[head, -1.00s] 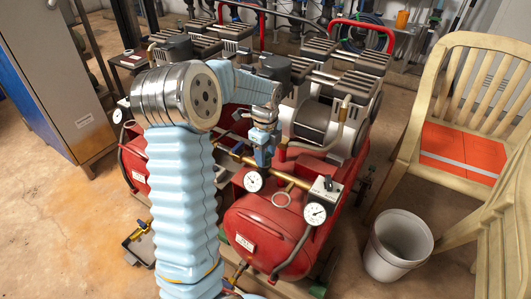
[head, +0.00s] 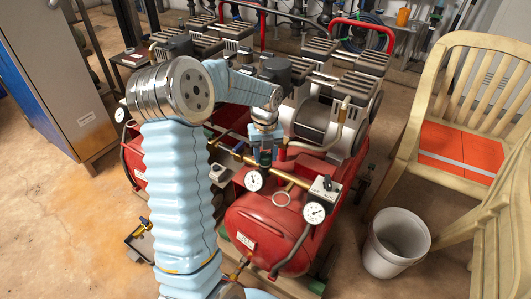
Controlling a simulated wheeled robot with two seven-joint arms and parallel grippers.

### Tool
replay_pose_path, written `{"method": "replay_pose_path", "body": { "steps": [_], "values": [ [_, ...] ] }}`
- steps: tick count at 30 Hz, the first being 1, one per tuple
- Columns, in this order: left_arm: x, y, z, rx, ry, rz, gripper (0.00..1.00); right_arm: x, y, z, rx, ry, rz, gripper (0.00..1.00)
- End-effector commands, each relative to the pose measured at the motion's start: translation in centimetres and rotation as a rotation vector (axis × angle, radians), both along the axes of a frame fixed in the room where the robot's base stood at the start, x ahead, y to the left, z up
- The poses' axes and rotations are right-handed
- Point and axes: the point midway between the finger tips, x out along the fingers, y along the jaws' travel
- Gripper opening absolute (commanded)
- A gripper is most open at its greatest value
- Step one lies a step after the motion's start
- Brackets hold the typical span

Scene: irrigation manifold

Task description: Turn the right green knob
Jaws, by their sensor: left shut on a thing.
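My left arm, in a pale blue sleeve, reaches up from the bottom of the head view and bends over to the right. My left gripper (head: 265,160) points down at the brass pipe above the red tank. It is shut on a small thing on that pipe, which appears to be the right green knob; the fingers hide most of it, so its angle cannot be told. My right gripper is not in view.
Red compressor tanks (head: 265,235) lie beneath.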

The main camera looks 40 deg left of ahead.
Motion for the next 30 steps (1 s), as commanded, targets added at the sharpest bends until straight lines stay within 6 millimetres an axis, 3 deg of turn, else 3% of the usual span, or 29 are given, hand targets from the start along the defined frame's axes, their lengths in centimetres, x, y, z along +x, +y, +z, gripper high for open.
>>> {"method": "replay_pose_path", "body": {
  "steps": [17,18,22,23,30],
  "values": [
    [0.08,0.02,0.11,0.001,-0.004,-0.036,0.13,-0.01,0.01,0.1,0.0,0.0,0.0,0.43],
    [0.08,0.02,0.11,0.001,-0.004,-0.036,0.45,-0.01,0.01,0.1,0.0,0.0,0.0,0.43],
    [0.06,0.01,0.08,0.0,-0.003,-0.036,0.65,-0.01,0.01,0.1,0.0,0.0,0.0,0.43],
    [0.06,0.02,0.07,0.001,-0.002,-0.035,0.69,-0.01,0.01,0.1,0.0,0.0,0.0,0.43],
    [0.03,0.02,0.04,0.0,-0.001,-0.035,0.69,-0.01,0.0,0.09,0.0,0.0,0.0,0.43]
  ]
}}
